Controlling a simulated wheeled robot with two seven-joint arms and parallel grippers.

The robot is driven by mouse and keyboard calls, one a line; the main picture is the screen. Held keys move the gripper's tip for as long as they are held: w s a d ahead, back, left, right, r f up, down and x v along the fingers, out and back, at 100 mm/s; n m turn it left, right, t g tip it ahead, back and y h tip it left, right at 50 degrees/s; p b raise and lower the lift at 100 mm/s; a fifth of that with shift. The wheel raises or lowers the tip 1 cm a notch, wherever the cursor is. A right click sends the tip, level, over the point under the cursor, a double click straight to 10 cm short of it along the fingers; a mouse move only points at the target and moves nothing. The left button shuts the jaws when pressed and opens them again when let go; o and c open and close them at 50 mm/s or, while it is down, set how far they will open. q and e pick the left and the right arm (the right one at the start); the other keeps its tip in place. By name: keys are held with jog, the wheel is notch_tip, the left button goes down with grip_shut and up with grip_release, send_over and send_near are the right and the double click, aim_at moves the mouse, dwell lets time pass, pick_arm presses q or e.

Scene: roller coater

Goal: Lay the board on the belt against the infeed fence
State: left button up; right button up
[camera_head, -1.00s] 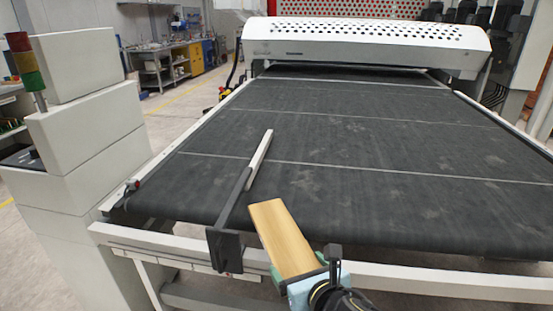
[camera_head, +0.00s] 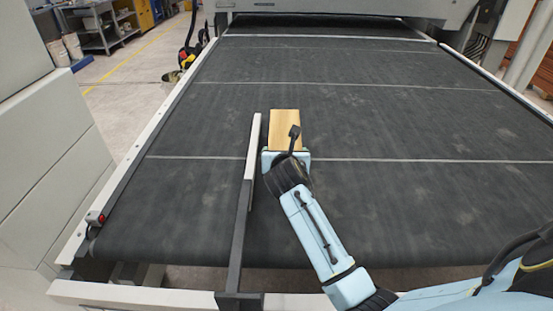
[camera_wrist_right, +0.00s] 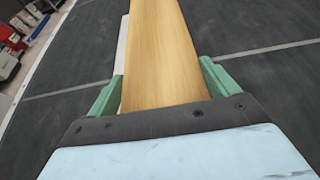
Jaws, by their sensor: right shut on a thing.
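The light wooden board (camera_head: 285,125) is over the dark belt (camera_head: 400,200), just right of the infeed fence (camera_head: 253,150). The fence is a pale bar on a dark arm. A narrow dark gap shows between board and fence in the head view. My right gripper (camera_head: 287,152) is shut on the near end of the board. In the right wrist view the board (camera_wrist_right: 165,60) runs forward between the green fingers, with the pale fence (camera_wrist_right: 122,45) along its left side. I cannot tell whether the board touches the belt. My left gripper is out of view.
The white coater housing (camera_head: 340,8) spans the belt's far end. A grey cabinet (camera_head: 50,170) stands further left. The belt right of my arm is clear.

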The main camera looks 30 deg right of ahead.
jog(key=f, duration=0.3)
jog(key=f+b, duration=0.1)
jog(key=shift+s+f, duration=0.4)
jog(key=shift+f, duration=0.3)
notch_tip(320, 180, down, 3)
jog(key=shift+w+f+b, duration=0.1)
jog(key=shift+f+b, duration=0.05)
jog(key=shift+b, duration=0.5)
jog(key=shift+f, duration=0.25)
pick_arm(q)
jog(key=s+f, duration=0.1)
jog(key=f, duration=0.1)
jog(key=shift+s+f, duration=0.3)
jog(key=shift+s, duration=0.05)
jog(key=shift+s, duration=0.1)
